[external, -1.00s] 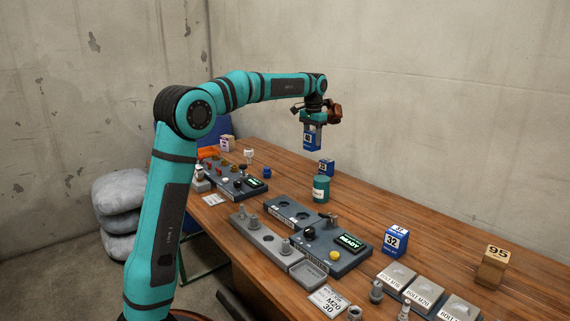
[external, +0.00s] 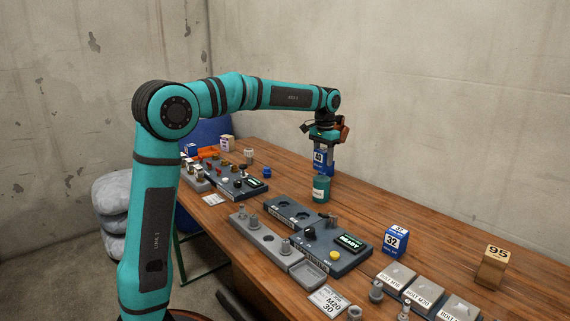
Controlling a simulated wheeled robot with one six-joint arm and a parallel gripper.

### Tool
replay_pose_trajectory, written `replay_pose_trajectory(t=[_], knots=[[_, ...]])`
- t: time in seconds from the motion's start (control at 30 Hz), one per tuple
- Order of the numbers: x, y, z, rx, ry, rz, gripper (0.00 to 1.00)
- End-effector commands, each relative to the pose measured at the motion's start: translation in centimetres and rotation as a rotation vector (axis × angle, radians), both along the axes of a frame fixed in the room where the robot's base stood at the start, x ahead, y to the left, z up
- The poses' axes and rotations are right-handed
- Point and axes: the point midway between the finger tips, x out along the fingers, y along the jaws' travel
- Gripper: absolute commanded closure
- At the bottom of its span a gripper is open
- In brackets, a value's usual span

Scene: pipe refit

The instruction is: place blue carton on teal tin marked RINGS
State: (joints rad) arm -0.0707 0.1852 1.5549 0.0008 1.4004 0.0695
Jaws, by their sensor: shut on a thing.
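My gripper (external: 325,141) points down and is shut on a blue carton (external: 319,159) with a white number label. The held carton is upright and shows just above the teal tin (external: 321,195) in the picture. The tin stands upright on the table with a pale label, too small to read. I cannot tell whether the carton touches the tin or hangs over or behind it.
A dark grey block with round recesses (external: 292,212) and a panel reading READY (external: 338,250) lie in front of the tin. A blue-white carton marked 32 (external: 396,241) and a wooden block marked 95 (external: 491,267) stand to the right.

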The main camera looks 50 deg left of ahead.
Motion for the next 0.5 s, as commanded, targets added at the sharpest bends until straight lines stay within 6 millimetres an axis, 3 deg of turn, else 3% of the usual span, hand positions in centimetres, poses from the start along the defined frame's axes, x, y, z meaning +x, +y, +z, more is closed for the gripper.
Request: replay_pose_trajectory(t=[0.3, 0.5], knots=[[0.0, 0.0, -3.4, 0.000, 0.001, 0.000, 0.76], [0.0, 0.0, -3.5, 0.000, 0.000, 0.000, 0.76]])
